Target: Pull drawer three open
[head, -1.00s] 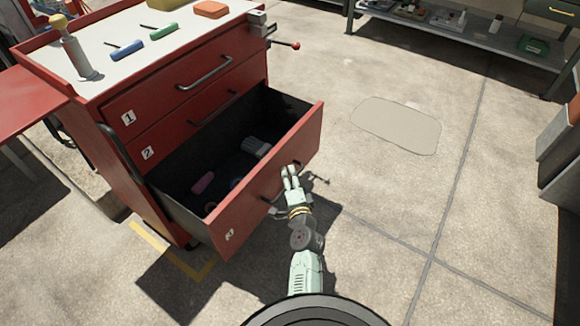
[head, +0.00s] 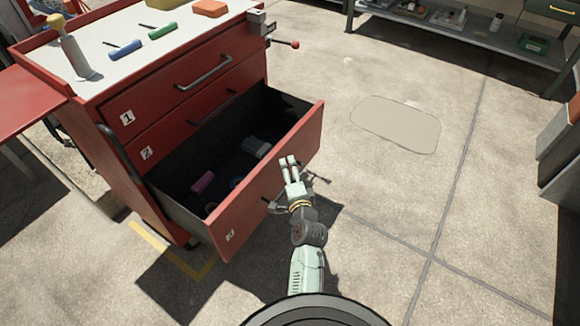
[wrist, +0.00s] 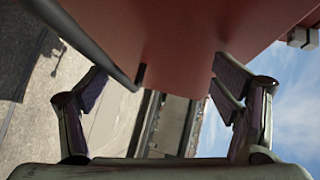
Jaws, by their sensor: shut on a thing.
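The red tool cabinet's drawer three (head: 245,205) stands far out, with its dark interior (head: 185,160) exposed. A label marks its front at the lower left. My gripper (head: 289,160) is at the outer side of that front, its two fingers pointing up along it. The dark bar handle of drawer three (head: 271,205) shows beside my gripper. In the wrist view my fingers (wrist: 165,88) are spread on both sides of the picture, with the handle (wrist: 95,50) by the left one and the red front between them.
Drawers one (head: 185,90) and two (head: 195,115) are shut above. A pink item (head: 203,181) and a grey item (head: 256,147) lie inside drawer three. Tools lie on the cabinet top (head: 105,70). Open concrete floor (head: 400,220) lies to the right, before a shelf (head: 460,35).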

